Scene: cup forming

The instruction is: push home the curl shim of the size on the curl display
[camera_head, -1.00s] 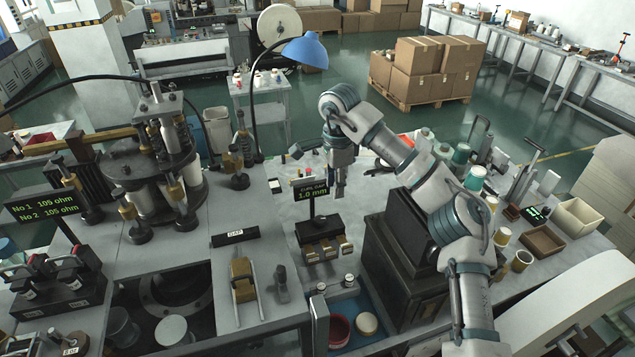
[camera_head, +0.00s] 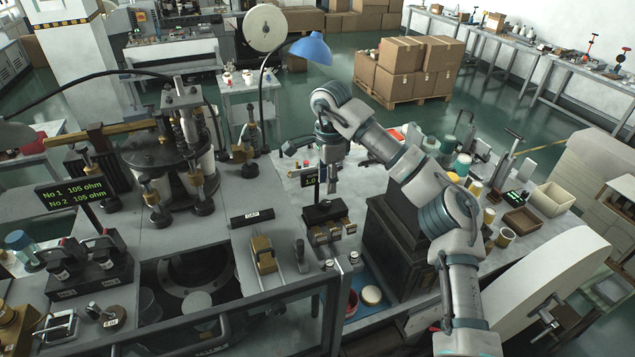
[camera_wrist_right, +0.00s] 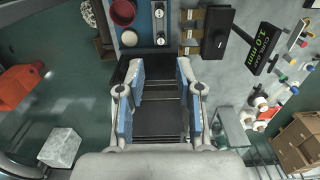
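The curl display (camera_head: 309,180) stands on a post behind a black shim block (camera_head: 323,211); my right gripper hides part of its face. In the right wrist view the display (camera_wrist_right: 264,47) reads 1.0 mm. Three brass curl shims (camera_head: 333,231) stick out of the block's front; they also show at the top of the wrist view (camera_wrist_right: 193,35). I cannot read their sizes. My right gripper (camera_head: 331,187) hangs above and behind the block, pointing down. In the wrist view its blue-padded fingers (camera_wrist_right: 160,75) are apart with nothing between them. My left gripper is out of view.
A GAP block (camera_head: 252,216) with a brass slide (camera_head: 264,254) lies left of the shims. A dark box (camera_head: 395,245) stands close on the right, under my arm. A blue tray (camera_head: 372,312) with a cream round piece is in front. A blue lamp (camera_head: 311,48) arches behind.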

